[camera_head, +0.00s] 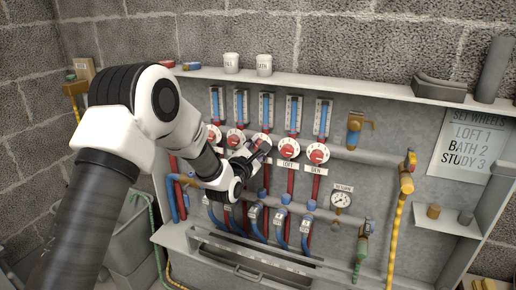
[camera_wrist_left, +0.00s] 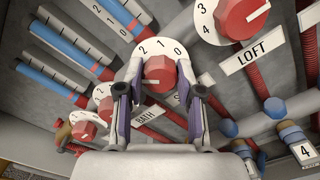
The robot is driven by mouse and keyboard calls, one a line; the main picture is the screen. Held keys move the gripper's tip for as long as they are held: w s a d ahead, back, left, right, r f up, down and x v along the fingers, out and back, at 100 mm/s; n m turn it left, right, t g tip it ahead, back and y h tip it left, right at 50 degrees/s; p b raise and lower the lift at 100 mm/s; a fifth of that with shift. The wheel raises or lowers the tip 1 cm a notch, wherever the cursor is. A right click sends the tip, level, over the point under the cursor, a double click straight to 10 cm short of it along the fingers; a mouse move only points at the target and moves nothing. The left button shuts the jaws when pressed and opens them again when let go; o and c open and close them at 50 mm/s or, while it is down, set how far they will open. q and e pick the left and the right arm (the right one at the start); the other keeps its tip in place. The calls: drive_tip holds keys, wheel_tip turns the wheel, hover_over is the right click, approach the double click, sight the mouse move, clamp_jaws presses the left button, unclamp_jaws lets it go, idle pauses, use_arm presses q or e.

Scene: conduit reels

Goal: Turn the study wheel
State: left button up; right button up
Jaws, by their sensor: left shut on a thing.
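The gripped wheel, a red knob (camera_wrist_left: 159,74) on a white dial marked 2, 1, 0 along its top, sits between the BATH (camera_wrist_left: 145,115) and LOFT (camera_wrist_left: 252,50) labels. Its own label is mostly hidden behind my fingers, so I cannot read it fully. My left gripper (camera_wrist_left: 157,93) has a finger on each side of the knob and is shut on it. In the head view my left gripper (camera_head: 259,150) covers most of this third wheel. My right gripper is not in view. A sign (camera_head: 470,143) reads LOFT 1, BATH 2, STUDY 3.
The loft wheel (camera_head: 288,148) and den wheel (camera_head: 317,154) stand close on the right; two more wheels are on the left. Blue gauges (camera_head: 294,115) rise above. A shelf (camera_head: 330,82) overhangs the panel.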

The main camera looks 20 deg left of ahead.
use_arm(q)
drive_tip(key=o, duration=1.2)
drive_tip(key=shift+f, duration=0.1)
drive_tip(key=shift+c, duration=0.2)
drive_tip(key=shift+s, duration=0.1)
drive_tip(key=s, duration=1.2)
drive_tip(key=shift+d, duration=0.15)
drive_tip(key=shift+w, duration=0.1)
